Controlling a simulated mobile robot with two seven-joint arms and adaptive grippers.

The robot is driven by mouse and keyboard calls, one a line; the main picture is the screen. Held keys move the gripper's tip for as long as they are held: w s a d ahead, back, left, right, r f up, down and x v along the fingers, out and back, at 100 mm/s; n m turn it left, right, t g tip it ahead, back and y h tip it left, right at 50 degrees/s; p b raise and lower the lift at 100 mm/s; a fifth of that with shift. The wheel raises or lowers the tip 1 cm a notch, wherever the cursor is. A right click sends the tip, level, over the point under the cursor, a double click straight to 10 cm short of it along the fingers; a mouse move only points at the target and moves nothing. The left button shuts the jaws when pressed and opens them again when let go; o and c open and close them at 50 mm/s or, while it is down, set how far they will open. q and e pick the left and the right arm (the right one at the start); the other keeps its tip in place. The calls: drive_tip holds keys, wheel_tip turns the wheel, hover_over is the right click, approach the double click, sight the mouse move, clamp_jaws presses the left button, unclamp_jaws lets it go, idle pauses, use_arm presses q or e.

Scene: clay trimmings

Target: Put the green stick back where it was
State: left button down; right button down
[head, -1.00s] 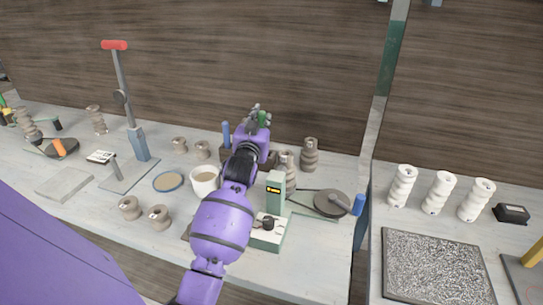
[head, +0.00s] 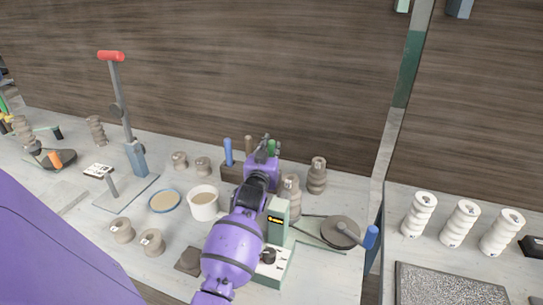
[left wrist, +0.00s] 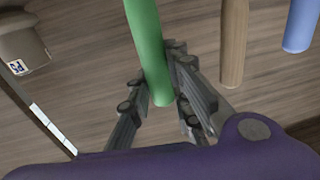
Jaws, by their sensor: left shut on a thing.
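The green stick (head: 271,147) is in my left gripper (head: 264,147), at the back of the workbench. In the left wrist view the green stick (left wrist: 148,45) stands between the fingers of the left gripper (left wrist: 158,82), which are shut on it. A dark block (head: 232,171) at the back holds a blue stick (head: 228,150) and a wooden stick (head: 248,145) upright, left of my gripper. My purple hand hides the block's right part and the green stick's lower end, so I cannot tell whether the stick is in the block. My right gripper is not in view.
Close by are a white cup (head: 203,207), ribbed clay pieces (head: 317,176), a green and white machine (head: 277,222) and a grey wheel (head: 340,231). A red-handled press (head: 124,110) stands left. White ribbed pieces (head: 459,224) stand on the right-hand table.

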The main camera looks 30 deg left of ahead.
use_arm(q)
drive_tip(key=shift+f, duration=1.3)
drive_tip(key=c, duration=1.6)
unclamp_jaws()
drive_tip(key=shift+r, duration=0.15)
drive_tip(key=shift+s+r, duration=0.1)
drive_tip(key=v, duration=1.1)
drive_tip(key=shift+s+d, duration=0.2)
drive_tip(key=shift+s, duration=0.15)
